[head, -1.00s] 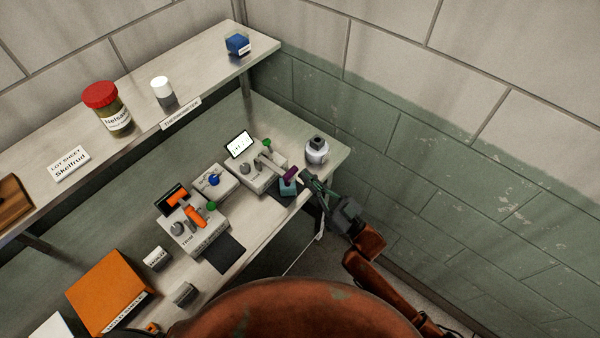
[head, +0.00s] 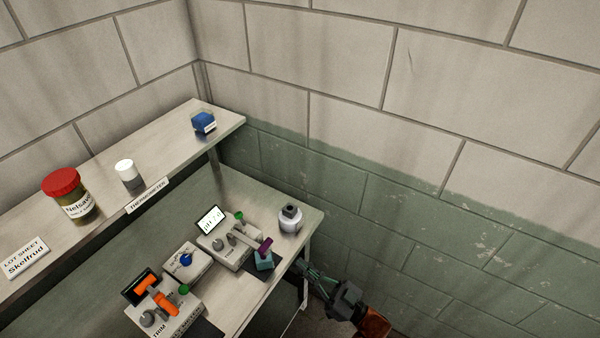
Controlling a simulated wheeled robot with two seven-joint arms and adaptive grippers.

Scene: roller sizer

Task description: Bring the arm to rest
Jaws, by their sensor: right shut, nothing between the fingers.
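My right gripper (head: 318,278) is low at the right of the head view, just off the right end of the bench (head: 308,222). Its fingers point up and left toward the bench edge. It is shut with nothing in it. It is apart from the purple-handled meter part (head: 264,246) and the teal block (head: 264,261) beneath it. The rest of my right arm runs out of the bottom of the picture. My left gripper is not in the picture.
A grey-white bottle (head: 290,219) stands near the bench's right end. Meters with an orange lever (head: 163,301) and a lit screen (head: 211,220) stand on the bench. A shelf (head: 100,202) above holds a red-lidded jar (head: 72,197) and a blue box (head: 204,123). A block wall (head: 430,230) rises at right.

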